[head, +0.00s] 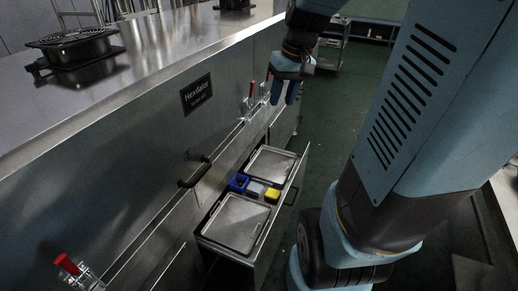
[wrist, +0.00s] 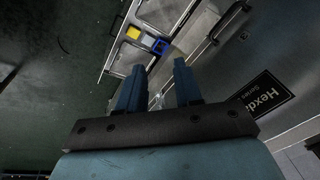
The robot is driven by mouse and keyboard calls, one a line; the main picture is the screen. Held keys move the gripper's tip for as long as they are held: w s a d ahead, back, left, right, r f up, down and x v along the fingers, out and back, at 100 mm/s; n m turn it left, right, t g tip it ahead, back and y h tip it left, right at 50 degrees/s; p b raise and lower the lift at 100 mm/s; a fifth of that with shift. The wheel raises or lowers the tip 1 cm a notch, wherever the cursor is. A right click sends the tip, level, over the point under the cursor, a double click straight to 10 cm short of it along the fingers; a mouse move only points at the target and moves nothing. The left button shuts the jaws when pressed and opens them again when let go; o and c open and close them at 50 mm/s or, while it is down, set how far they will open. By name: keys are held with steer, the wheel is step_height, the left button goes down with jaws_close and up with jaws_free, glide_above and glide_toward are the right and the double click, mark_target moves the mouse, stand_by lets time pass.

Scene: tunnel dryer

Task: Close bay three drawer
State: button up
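The pulled-out drawer (head: 262,240) stands open from the steel dryer's side in the head view, its front panel turned to the right with a dark handle (head: 291,196). Inside it are two metal trays (head: 238,222), a blue bin (head: 239,182), a grey block and a yellow block (head: 272,195). The drawer also shows in the wrist view (wrist: 113,58). No bay number is readable. My gripper (head: 287,98) hangs above and beyond the drawer, beside the dryer wall, apart from both. Its two fingers (wrist: 160,80) are spread with nothing between them.
The dryer wall (head: 160,150) carries a dark handle (head: 194,172), a Hexdalor sign (head: 197,94) and red-handled clamps (head: 66,263). Black fans (head: 75,50) sit on its top. Green floor (head: 335,120) is open to the right of the drawer. A wheeled rack (head: 332,45) stands farther back.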

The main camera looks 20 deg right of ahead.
steer(key=w+d+f+m+y, duration=0.1)
steer(key=w+d+f+y, duration=0.35)
steer(key=d+f, duration=0.65)
steer(key=w+d+f+m+y, duration=0.25)
steer(key=w+d+f, duration=0.4)
steer(key=f, duration=0.85)
steer(key=s+d+f+m+t+y, duration=0.1)
steer(key=s+d+f+m+t, duration=0.15)
steer(key=f, duration=0.85)
steer(key=s+d+f+m+t+y, duration=0.1)
steer(key=s+d+f+t, duration=0.3)
steer(key=f, duration=0.6)
steer(key=s+d+f+m+t, duration=0.2)
steer(key=s+d+f+t, duration=0.1)
steer(key=f, duration=0.8)
steer(key=x, duration=1.3)
steer(key=shift+a, duration=0.6)
jaws_close()
steer(key=shift+s, duration=0.1)
steer(key=shift+f, duration=0.1)
